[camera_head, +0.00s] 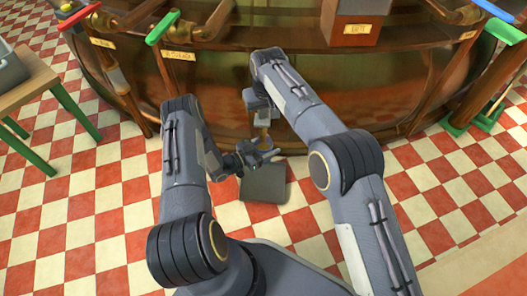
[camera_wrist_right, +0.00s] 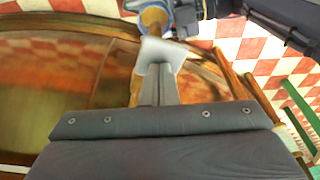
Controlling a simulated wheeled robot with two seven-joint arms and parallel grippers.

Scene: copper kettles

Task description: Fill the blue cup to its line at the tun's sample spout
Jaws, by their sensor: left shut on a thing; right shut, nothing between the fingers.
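The tun (camera_head: 205,85) is the big, glossy, brown-banded vessel across the back; it also shows in the right wrist view (camera_wrist_right: 60,90). My left gripper (camera_head: 252,157) is low in front of the tun, largely hidden by its own wrist. In the right wrist view, a blue-rimmed round thing (camera_wrist_right: 142,6) with a tan middle, likely the blue cup, is at the top edge, against the dark left gripper (camera_wrist_right: 188,16). I cannot clearly pick out the sample spout, the fill line or the cup's level.
A dark grey square plate (camera_head: 264,184) lies on the red and white tiled floor below the grippers. A green-legged table (camera_head: 30,88) stands at the left. Green, red and blue handles sit along the tun's top edge. Open floor lies left and right of my arms.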

